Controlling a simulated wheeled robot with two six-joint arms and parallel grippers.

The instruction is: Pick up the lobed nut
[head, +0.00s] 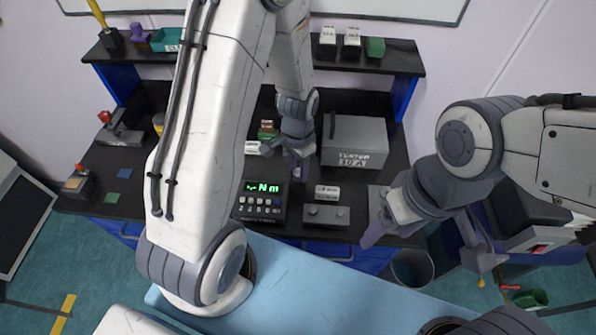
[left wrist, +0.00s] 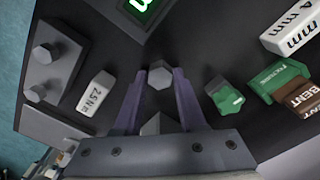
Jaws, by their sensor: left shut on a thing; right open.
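My left gripper (head: 299,172) hangs over the black bench, between the digital display and the grey box. In the left wrist view its two purple fingers (left wrist: 160,73) are closed around a small grey faceted piece (left wrist: 160,77), which looks like the lobed nut. A second grey angular shape (left wrist: 151,125) shows between the fingers nearer the palm; I cannot tell whether it is part of the same piece. In the head view the held piece is too small to make out. My right gripper (head: 375,222) is open and empty at the bench's front right.
A torque display (head: 260,201), a grey block with two knobs (head: 326,216), a white label block (left wrist: 96,93) and a grey box (head: 354,142) surround the left gripper. A green piece (left wrist: 226,97) lies close to its right in the left wrist view. A shelf (head: 400,62) stands behind.

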